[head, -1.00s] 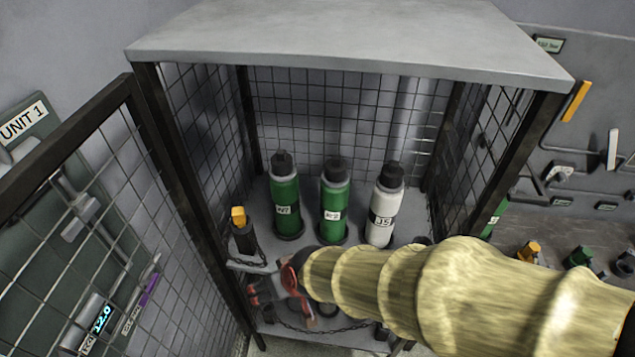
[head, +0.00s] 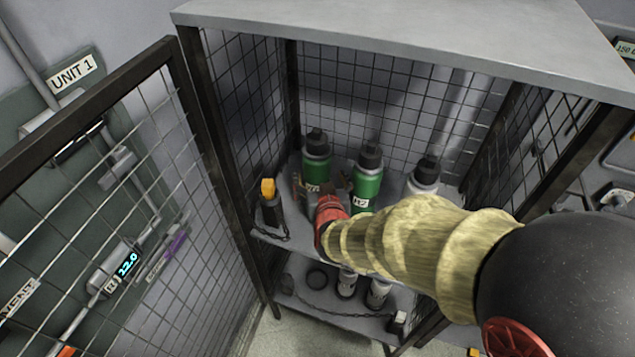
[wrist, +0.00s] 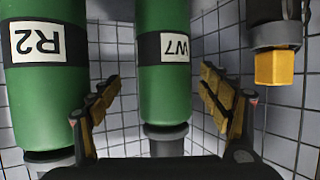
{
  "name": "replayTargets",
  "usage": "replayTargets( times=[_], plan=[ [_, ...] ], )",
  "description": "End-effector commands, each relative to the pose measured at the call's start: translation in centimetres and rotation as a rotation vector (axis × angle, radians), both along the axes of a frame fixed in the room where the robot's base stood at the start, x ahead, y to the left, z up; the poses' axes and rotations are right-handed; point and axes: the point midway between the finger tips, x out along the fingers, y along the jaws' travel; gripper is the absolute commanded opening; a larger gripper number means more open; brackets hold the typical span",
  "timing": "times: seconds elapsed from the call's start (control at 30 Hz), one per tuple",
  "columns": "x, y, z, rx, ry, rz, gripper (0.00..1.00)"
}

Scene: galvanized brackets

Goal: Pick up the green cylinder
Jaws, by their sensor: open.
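Two green cylinders with black caps stand upright on the shelf of a mesh cage. The left one, labelled W7 (head: 316,163), is partly hidden low down by my gripper (head: 314,197). The other, labelled R2 (head: 367,180), stands to its right. In the wrist view, which is upside down, green cylinder W7 (wrist: 163,85) shows between the two open fingers of my gripper (wrist: 163,100). Green cylinder R2 (wrist: 45,100) is outside the left finger in that view. I cannot tell whether either finger touches a cylinder.
A white cylinder (head: 423,180) stands right of R2, partly behind my arm. A dark holder with a yellow-orange top (head: 268,200) is at the shelf's left front; its orange block (wrist: 277,67) shows in the wrist view. Mesh walls and dark posts enclose the shelf. Smaller cylinders (head: 346,284) stand below.

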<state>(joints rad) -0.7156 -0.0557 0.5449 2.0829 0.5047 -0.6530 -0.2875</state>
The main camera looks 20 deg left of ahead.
Motion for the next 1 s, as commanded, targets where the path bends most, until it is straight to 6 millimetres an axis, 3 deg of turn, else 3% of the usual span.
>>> replayTargets(
  times=[0.1, 0.3, 0.57, 1.0],
  plan=[
    [1.2, 1.0, -1.4, 0.0, 0.001, 0.0, 0.78],
    [3.0, 1.9, -2.1, 0.001, 0.0, 0.0, 0.78],
    [3.3, 2.0, -2.0, 0.001, 0.0, 0.0, 0.78],
    [3.3, 2.0, -2.0, 0.0, 0.001, 0.001, 0.54]
  ],
)
